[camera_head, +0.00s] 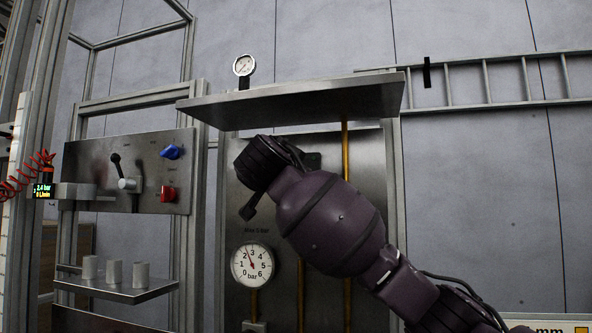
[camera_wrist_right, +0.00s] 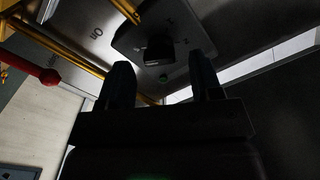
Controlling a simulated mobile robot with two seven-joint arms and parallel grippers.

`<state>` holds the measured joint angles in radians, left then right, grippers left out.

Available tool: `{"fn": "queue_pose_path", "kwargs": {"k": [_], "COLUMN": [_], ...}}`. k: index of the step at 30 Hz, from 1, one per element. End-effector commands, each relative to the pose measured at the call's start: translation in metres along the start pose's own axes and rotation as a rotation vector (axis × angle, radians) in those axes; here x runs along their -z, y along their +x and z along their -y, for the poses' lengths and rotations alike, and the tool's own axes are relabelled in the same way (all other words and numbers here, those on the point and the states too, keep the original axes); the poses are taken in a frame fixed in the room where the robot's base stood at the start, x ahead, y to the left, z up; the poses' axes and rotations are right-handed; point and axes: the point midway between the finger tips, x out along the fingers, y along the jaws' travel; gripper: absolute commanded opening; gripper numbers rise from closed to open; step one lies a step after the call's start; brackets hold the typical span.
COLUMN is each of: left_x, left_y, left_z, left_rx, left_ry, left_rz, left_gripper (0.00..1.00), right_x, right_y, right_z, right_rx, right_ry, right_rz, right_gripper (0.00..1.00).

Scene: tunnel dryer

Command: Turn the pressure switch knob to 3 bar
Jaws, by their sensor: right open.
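A black knob (camera_wrist_right: 158,48), which looks like the pressure switch knob, sits on a grey plate (camera_wrist_right: 128,40) in the right wrist view. My right gripper (camera_wrist_right: 161,78) is open, its two dark fingers either side of the knob in the picture, with the knob apparently beyond the tips. I cannot read the knob's setting. In the head view my right arm covers this part of the panel, and only a dark end of the gripper (camera_head: 249,210) shows. A round bar gauge (camera_head: 252,265) below it has its needle between 2 and 3. My left gripper is not in view.
A metal shelf (camera_head: 290,100) juts out above my right wrist. Yellow pipes (camera_head: 346,155) run down the panel. A left panel (camera_head: 100,160) carries a blue knob (camera_head: 171,152), a red knob (camera_head: 168,193) and a black lever.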

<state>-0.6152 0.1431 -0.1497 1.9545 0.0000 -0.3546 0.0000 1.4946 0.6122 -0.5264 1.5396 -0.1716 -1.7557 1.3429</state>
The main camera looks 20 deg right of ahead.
Motion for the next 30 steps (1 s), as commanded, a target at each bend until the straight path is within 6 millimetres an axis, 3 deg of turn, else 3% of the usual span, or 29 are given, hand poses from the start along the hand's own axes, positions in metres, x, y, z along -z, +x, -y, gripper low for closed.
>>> {"fn": "queue_pose_path", "kwargs": {"k": [13,23,30], "left_x": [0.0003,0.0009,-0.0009], "left_y": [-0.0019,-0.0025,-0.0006], "left_z": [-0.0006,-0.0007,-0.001], "left_rx": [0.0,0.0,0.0], "left_ry": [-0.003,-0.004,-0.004], "left_rz": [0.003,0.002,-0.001], "left_gripper": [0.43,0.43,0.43], "right_x": [0.0,-0.0001,-0.0015], "right_y": [0.0099,0.0097,0.0094], "right_z": [-0.0005,-0.0004,-0.0005], "right_rx": [0.0,0.0,0.001], "right_ry": [0.001,0.001,-0.016], "right_rz": [-0.001,0.0,0.001], "right_gripper": [0.59,0.1,0.1]}}
